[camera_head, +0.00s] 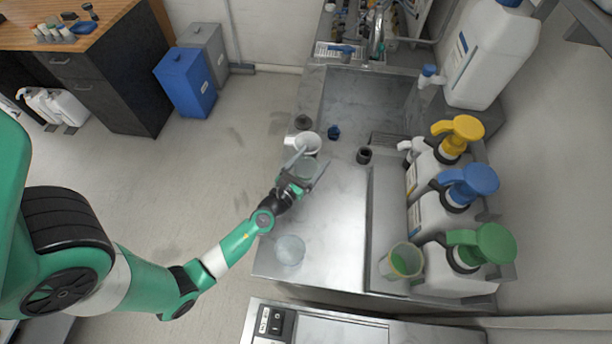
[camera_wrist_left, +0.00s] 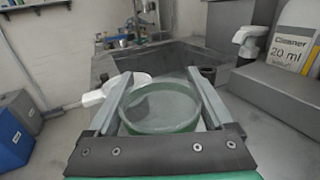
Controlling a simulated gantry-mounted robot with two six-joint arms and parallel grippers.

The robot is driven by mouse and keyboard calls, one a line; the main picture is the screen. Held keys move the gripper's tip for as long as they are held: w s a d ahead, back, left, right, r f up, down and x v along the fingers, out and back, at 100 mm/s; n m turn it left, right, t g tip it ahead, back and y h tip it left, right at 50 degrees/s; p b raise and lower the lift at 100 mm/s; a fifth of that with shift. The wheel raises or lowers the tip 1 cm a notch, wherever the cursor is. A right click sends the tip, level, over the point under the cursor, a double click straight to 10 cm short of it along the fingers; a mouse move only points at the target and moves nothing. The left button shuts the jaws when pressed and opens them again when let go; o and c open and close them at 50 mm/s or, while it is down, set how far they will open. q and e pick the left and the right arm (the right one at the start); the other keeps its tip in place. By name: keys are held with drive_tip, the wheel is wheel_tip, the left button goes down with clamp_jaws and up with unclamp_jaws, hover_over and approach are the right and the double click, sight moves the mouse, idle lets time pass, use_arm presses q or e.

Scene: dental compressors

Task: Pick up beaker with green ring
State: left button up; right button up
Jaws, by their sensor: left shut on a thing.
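A clear beaker with a green ring (camera_wrist_left: 160,108) sits between the two fingers of my left gripper (camera_wrist_left: 160,76) in the left wrist view. The fingers lie along both its sides and are shut on it. In the head view my left gripper (camera_head: 309,164) is over the steel counter beside the sink, with the beaker (camera_head: 303,171) partly hidden by the fingers. I cannot tell whether the beaker touches the counter. My right gripper is not in view.
A white cup (camera_head: 306,141) stands just beyond the gripper. A clear beaker (camera_head: 290,250) is at the counter's near left. A yellowish beaker (camera_head: 402,262) stands by the green-pump bottle (camera_head: 470,262). The sink (camera_head: 365,100) lies beyond.

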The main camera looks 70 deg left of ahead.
use_arm(q)
drive_tip(key=s+d+r+p, duration=0.7)
drive_tip(key=d+r+p, duration=0.4)
drive_tip(key=d+r, duration=0.1)
drive_tip(key=shift+s+r, duration=0.2)
drive_tip(key=shift+r, duration=0.3)
